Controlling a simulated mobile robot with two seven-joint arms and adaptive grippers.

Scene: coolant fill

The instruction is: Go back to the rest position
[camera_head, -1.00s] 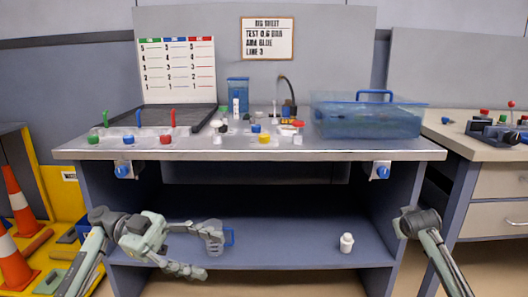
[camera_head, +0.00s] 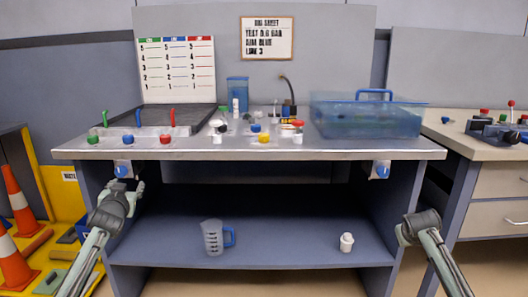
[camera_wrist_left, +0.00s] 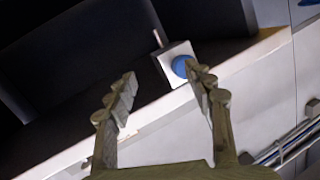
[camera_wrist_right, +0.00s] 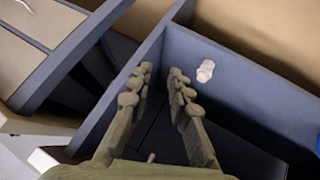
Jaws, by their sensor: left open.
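My left gripper (camera_head: 138,190) is up by the left side panel of the bench, below the worktop edge, partly hidden behind my own arm. In the left wrist view its fingers (camera_wrist_left: 161,73) are apart with nothing held, and a blue knob (camera_wrist_left: 182,66) on a pale plate shows beyond them. My right arm comes in at the lower right of the head view, where its gripper does not show. In the right wrist view the right fingers (camera_wrist_right: 161,70) are apart and empty. A clear measuring jug (camera_head: 213,238) with a blue handle stands upright on the lower shelf.
A white bottle (camera_head: 346,242) stands on the lower shelf (camera_head: 285,245) at right. The worktop (camera_head: 340,151) carries a blue clear bin (camera_head: 365,118), a dark tray (camera_head: 190,115) and several coloured caps. Orange cones (camera_head: 17,200) stand at far left. The shelf between jug and bottle is clear.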

